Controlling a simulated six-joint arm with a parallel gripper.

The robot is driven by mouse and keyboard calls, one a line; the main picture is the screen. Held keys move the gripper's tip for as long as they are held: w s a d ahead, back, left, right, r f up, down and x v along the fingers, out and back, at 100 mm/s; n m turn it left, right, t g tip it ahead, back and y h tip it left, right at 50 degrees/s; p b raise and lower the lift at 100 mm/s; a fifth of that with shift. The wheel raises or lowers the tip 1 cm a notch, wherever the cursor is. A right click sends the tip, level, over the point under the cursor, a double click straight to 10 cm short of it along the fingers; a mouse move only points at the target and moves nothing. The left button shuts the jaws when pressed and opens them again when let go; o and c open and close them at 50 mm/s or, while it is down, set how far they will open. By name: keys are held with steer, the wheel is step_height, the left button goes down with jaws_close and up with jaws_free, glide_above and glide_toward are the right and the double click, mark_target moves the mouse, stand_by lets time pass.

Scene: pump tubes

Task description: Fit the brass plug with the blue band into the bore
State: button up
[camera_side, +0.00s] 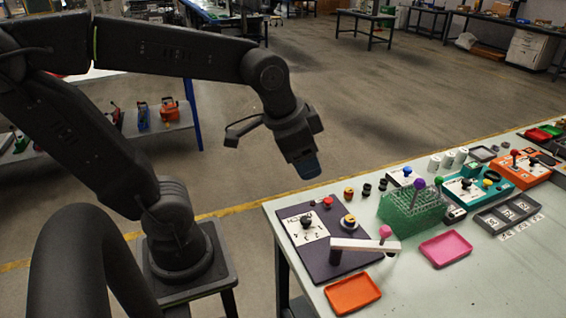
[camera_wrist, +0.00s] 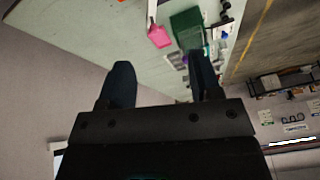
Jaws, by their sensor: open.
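A small brass-coloured piece with a red part (camera_side: 349,193) stands on the bench behind the dark panel. A brass-coloured ring with a dark middle (camera_side: 348,221) sits on that dark panel (camera_side: 312,257). I cannot make out a blue band on either, nor tell which is the plug or where the bore is.
A pale bar with a pink knob (camera_side: 384,232) crosses the panel's front. A green rack (camera_side: 412,209) stands to its right. An orange tray (camera_side: 352,294) and a pink tray (camera_side: 446,249) lie in front. Small dark rings (camera_side: 367,189) sit behind. The bench's front right is clear.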

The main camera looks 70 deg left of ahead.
steer(key=s+n, duration=0.1)
steer(key=s, duration=0.2)
steer(key=s+d+n+t, duration=0.1)
steer(key=shift+s+n, duration=0.25)
steer(key=shift+n, duration=0.05)
steer(key=shift+a, duration=0.1)
stand_by(1.8)
